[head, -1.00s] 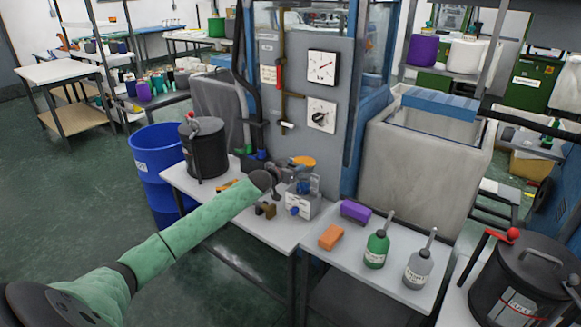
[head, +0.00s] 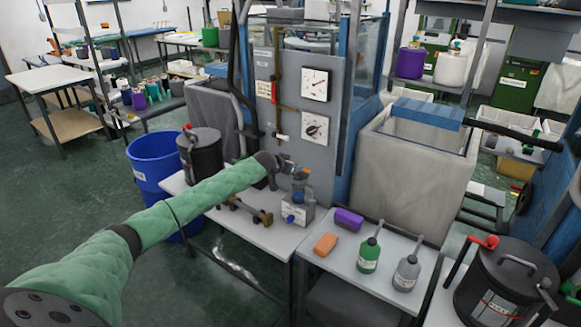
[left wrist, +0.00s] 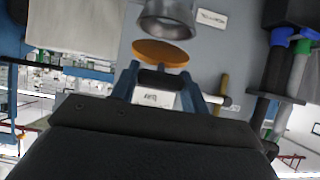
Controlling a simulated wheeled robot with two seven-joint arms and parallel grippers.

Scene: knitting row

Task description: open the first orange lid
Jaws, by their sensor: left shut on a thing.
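The orange lid (head: 301,172) shows as a small patch above the small blue-and-grey machine (head: 297,212) on the table. My left gripper (head: 288,165) is right at it and partly hides it. In the left wrist view the orange lid (left wrist: 160,53) is a round disc just beyond my left gripper (left wrist: 158,80). The fingers are shut on a dark piece at the lid's near edge, which looks like its handle. A grey metal cup (left wrist: 165,22) lies beyond the disc, with a gap between them in the picture. My right gripper is out of view.
A grey panel with two dials (head: 315,85) stands behind the machine. An orange block (head: 326,243), a purple block (head: 348,219), a green bottle (head: 369,253) and a grey bottle (head: 406,272) stand on the right table. A black pot (head: 205,153) and blue bin (head: 155,165) are left.

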